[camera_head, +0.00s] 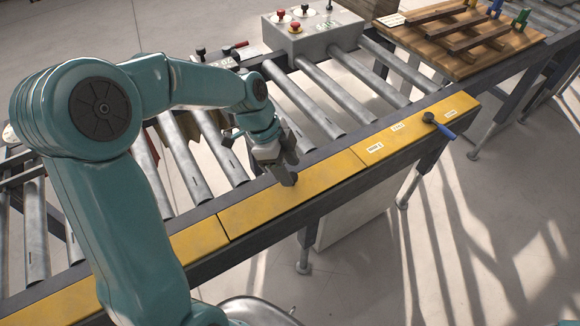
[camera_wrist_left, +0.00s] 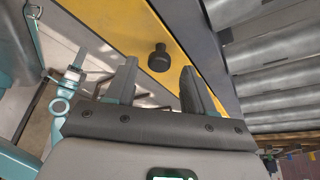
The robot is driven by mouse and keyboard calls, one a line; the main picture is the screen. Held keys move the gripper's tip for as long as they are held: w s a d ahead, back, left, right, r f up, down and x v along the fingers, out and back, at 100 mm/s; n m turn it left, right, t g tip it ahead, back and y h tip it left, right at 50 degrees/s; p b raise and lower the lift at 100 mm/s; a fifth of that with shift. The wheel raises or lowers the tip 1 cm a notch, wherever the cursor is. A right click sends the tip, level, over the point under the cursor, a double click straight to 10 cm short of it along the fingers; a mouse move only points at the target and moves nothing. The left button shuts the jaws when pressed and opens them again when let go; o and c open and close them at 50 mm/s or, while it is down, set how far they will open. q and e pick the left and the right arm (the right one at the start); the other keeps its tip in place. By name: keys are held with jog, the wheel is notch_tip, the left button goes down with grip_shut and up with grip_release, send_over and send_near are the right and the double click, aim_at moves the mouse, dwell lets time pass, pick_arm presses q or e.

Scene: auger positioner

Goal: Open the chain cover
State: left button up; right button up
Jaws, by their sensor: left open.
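The yellow chain cover (camera_head: 310,187) runs along the near side of the roller conveyor, in several sections with dark seams. My left gripper (camera_head: 285,172) is just above the middle section. In the left wrist view the gripper is open, and a round black knob (camera_wrist_left: 158,58) on the yellow cover (camera_wrist_left: 120,22) shows ahead, between the lines of its two fingers. The fingers look apart from the knob and hold nothing. In the head view I cannot tell the knob from the dark fingertips. The cover lies closed and flat. My right gripper is out of view.
A blue-handled lever (camera_head: 440,127) sits near the right end of the cover. A grey control box (camera_head: 315,38) with red buttons stands behind the metal rollers (camera_head: 305,98). A wooden pallet (camera_head: 455,45) lies farther right. The floor in front is clear.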

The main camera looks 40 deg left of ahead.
pick_arm(q)
jog(key=shift+s+d+f, duration=0.15)
jog(key=shift+d+f, duration=0.15)
jog(key=shift+f, duration=0.25)
jog(key=shift+w+f, duration=0.25)
jog(key=shift+w, duration=0.05)
jog(key=shift+s+r, duration=0.1)
jog(key=shift+s, duration=0.05)
jog(key=c, duration=0.7)
grip_shut()
